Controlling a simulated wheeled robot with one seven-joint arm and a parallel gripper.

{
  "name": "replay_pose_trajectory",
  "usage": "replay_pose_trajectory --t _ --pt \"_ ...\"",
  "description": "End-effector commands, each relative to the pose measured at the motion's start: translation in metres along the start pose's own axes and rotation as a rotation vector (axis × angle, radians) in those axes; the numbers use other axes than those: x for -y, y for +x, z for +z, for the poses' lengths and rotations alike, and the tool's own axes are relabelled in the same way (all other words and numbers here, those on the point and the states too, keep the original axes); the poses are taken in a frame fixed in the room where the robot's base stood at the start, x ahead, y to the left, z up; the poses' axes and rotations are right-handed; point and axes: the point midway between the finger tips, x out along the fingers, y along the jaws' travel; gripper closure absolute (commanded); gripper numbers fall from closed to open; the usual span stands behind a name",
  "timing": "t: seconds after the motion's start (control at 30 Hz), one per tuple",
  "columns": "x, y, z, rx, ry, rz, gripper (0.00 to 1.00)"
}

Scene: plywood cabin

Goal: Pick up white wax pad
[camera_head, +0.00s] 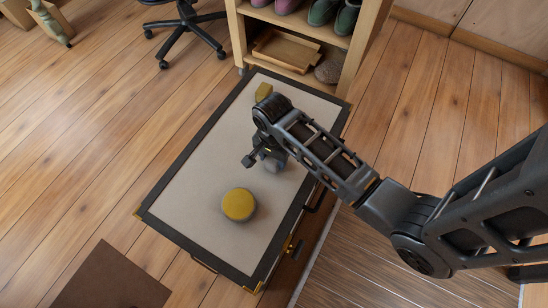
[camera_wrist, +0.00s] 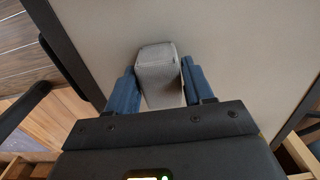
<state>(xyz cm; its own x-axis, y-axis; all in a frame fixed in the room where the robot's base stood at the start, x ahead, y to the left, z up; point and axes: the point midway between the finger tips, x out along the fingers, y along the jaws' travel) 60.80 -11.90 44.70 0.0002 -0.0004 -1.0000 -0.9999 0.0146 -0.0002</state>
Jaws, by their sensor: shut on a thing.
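A pale grey, block-shaped pad (camera_wrist: 160,72), which looks like the white wax pad, stands between the two blue fingers of my gripper (camera_wrist: 160,84) in the wrist view. My gripper is shut on it, with a finger on each side. In the head view my gripper (camera_head: 268,158) is over the middle of the pale top of a dark-edged chest (camera_head: 190,190). My wrist and arm hide most of the pad there. I cannot tell whether the pad still touches the chest top.
A round yellow-topped thing (camera_head: 239,204) stands on the chest nearer the front. A small yellow block (camera_head: 263,92) lies near the far end. A wooden shelf (camera_head: 300,40) with shoes and a tray (camera_head: 285,50) adjoins the far end. The chest's left side is clear.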

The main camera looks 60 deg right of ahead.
Motion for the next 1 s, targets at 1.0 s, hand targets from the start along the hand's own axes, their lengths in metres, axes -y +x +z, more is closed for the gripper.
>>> replay_pose_trajectory --t 1.0 --pt "-0.1 -0.103 -0.031 0.0 0.003 0.001 0.78"
